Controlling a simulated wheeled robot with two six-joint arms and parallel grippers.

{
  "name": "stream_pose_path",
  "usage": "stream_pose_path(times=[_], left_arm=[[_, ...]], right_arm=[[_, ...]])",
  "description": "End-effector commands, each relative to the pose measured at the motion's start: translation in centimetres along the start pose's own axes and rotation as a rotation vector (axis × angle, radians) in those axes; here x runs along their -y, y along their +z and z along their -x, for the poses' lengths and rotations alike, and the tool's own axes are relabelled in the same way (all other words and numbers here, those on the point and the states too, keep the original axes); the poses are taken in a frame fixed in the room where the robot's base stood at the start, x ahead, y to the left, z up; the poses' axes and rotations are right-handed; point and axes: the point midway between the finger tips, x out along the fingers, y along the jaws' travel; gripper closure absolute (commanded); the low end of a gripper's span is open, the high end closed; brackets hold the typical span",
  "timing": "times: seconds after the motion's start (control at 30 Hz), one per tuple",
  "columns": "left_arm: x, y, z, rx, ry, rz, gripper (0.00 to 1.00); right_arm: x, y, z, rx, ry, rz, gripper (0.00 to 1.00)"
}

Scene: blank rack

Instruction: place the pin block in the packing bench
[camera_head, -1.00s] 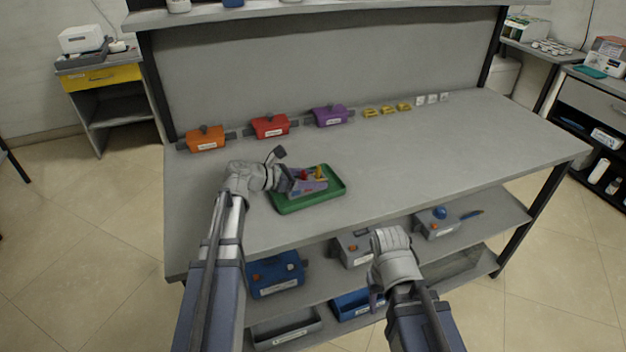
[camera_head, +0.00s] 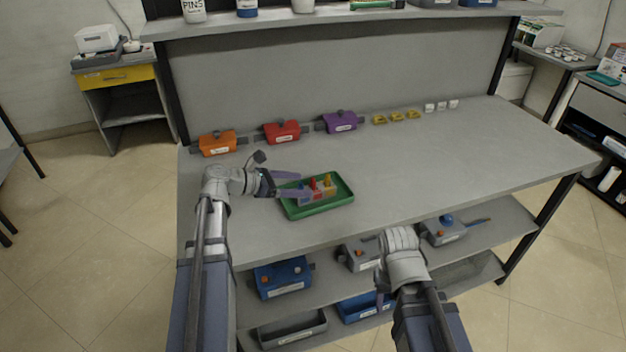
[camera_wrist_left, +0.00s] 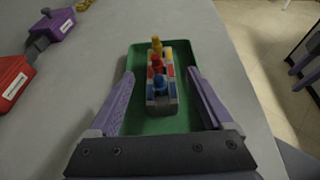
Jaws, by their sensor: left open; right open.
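The pin block (camera_head: 318,191), a grey block with red, yellow and blue pins, sits upright in a green tray (camera_head: 343,204) on the packing bench (camera_head: 420,165). My left gripper (camera_head: 299,183) is open, its purple fingers reaching over the tray from the left. In the left wrist view the pin block (camera_wrist_left: 161,92) stands between the spread fingers, with a gap on each side. My right gripper (camera_head: 384,298) hangs low in front of the bench, its fingers mostly hidden behind the wrist.
The right half of the bench top is clear.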

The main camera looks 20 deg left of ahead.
Motion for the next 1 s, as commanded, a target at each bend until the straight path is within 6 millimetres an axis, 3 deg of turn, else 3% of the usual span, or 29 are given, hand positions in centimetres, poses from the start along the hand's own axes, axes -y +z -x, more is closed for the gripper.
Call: stream_pose_path(times=[0.1,0.3,1.0], left_arm=[[0.0,0.2,2.0,0.000,0.002,0.001,0.16],[0.0,0.1,3.6,0.001,0.001,0.001,0.16],[0.0,0.0,3.7,0.000,0.000,0.000,0.16]], right_arm=[[-0.1,0.1,1.0,0.000,0.000,0.000,0.50],[-0.1,0.1,1.4,0.000,0.000,0.000,0.50],[-0.1,0.1,1.4,0.000,0.000,0.000,0.50]])
